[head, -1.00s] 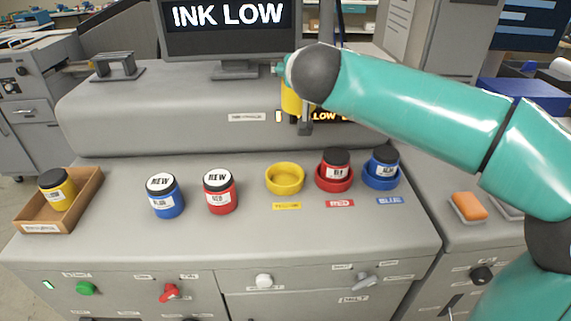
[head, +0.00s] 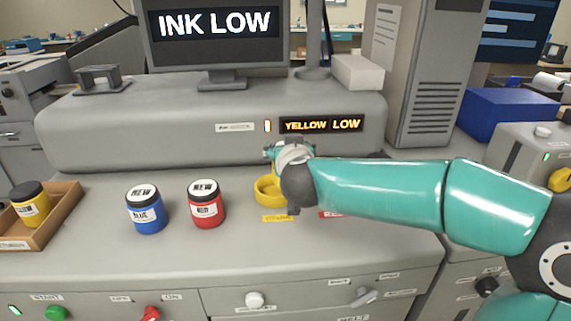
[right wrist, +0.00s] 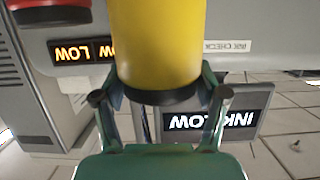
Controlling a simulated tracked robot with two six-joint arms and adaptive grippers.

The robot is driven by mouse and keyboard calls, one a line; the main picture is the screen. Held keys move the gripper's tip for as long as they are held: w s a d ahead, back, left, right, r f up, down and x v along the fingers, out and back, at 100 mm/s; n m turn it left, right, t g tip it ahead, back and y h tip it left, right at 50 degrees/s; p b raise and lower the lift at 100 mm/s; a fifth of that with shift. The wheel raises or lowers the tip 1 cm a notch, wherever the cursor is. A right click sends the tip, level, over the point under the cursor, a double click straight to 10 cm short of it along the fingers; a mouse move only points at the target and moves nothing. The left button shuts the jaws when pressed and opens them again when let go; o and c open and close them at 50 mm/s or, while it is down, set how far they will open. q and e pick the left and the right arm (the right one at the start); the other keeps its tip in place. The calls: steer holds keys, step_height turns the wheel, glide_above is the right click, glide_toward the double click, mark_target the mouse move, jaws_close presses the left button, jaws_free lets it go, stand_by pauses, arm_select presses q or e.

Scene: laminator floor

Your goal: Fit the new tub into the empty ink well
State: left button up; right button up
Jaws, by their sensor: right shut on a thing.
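My right gripper (right wrist: 160,108) is shut on a yellow tub (right wrist: 158,42) with a dark band at its gripper end. In the head view my right gripper (head: 284,158) is just above and behind the yellow ink well (head: 268,194), a ring on the grey console top. My wrist partly covers the well. A red part (right wrist: 48,14) shows at the top left of the wrist view. The left gripper is not in view.
NEW blue (head: 147,212) and NEW red (head: 206,206) tubs stand left of the well. A wooden tray (head: 58,220) with a yellow tub (head: 31,206) is at far left. My right arm hides the red and blue wells. The display (head: 320,125) reads YELLOW LOW.

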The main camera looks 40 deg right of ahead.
steer(key=shift+f, duration=1.2)
steer(key=shift+b, duration=0.3)
steer(key=shift+f, duration=0.35)
steer(key=o, duration=1.6)
steer(key=shift+c, duration=0.2)
